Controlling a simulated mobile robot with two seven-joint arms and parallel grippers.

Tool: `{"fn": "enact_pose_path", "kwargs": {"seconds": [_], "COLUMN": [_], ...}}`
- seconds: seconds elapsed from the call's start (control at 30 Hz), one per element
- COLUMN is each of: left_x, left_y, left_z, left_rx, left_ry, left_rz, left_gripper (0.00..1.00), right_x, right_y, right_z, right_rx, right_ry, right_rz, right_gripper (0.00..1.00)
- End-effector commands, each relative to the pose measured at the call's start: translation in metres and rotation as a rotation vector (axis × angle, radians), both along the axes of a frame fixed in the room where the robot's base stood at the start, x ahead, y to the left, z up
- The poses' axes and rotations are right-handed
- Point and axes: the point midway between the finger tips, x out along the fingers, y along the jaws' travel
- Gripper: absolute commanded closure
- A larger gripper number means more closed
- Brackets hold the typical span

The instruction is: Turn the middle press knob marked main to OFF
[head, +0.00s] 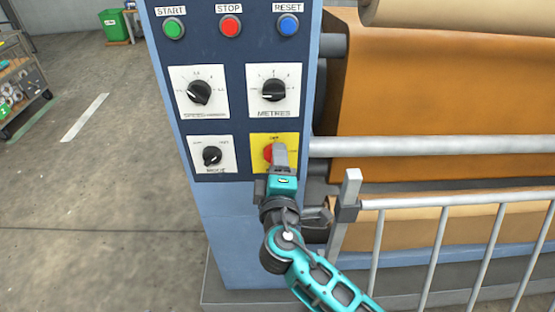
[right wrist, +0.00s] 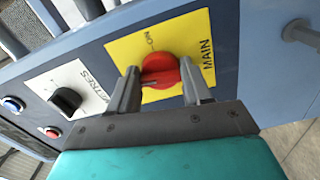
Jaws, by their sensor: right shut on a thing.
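The main knob (head: 268,153) is red on a yellow plate (head: 260,138), low on the blue press panel. It shows larger in the right wrist view (right wrist: 160,68), with MAIN and ON lettering on the plate. A dark line crosses the knob's lower part there, but I cannot tell its exact setting. My right gripper (head: 279,153) is shut on the knob, with one finger on either side, as the right wrist view (right wrist: 160,88) shows. In the head view the gripper hides part of the knob and plate. My left gripper is not in view.
The metres dial (head: 274,90) is just above, the mode dial (head: 212,156) left and the speed dial (head: 199,92) upper left. START, STOP and RESET buttons (head: 230,26) line the top. A grey railing (head: 445,202) and roller bar (head: 430,146) stand close on the right.

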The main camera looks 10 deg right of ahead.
Motion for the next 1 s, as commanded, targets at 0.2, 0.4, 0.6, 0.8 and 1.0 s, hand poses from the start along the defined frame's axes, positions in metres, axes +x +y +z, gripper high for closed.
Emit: {"fn": "enact_pose_path", "kwargs": {"seconds": [0.2, 0.4, 0.6, 0.8, 1.0], "left_x": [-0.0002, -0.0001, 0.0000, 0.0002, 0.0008], "left_y": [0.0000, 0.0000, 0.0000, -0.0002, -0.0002], "left_z": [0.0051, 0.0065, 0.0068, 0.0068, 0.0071], "left_rx": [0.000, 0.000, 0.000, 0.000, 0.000], "left_ry": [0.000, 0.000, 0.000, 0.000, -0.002], "left_rz": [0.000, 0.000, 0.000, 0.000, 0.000], "left_gripper": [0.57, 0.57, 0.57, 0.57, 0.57], "right_x": [0.0011, 0.0011, 0.0011, 0.0012, 0.0010], "right_y": [-0.0005, -0.0005, -0.0004, -0.0005, -0.0005], "right_z": [0.0042, 0.0042, 0.0041, 0.0041, 0.0037], "right_rx": [-0.103, -0.150, -0.163, -0.164, -0.163], "right_ry": [0.014, 0.023, 0.025, 0.025, 0.026], "right_rz": [-0.001, -0.001, -0.001, -0.001, -0.001], "right_gripper": [0.81, 0.81, 0.81, 0.81, 0.41]}}
